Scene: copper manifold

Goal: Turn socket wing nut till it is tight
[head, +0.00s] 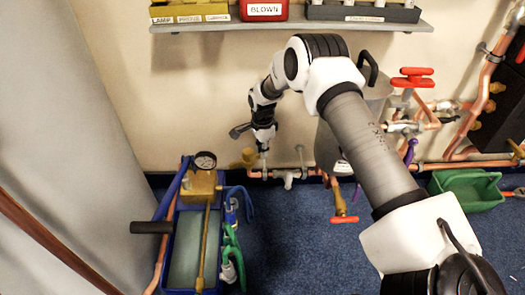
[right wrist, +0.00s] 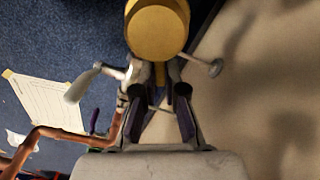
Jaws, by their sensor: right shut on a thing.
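My right gripper (head: 263,150) reaches down to the copper pipe fittings at the foot of the wall. A round yellow body (right wrist: 158,27) lies just beyond the fingertips. In the head view a yellow piece (head: 247,157) shows beside the gripper, low on the wall. The fingers hide much of the nut, so I cannot tell how tightly it sits. My left gripper is not in view.
A blue tray (head: 168,210) with a pressure gauge (head: 205,160) and black-handled pump stands left on the blue carpet. A grey cylinder (head: 328,150), red-handled valves (head: 412,77) and copper pipes crowd the right. A green bin (head: 470,190) sits far right. A shelf (head: 290,24) hangs above.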

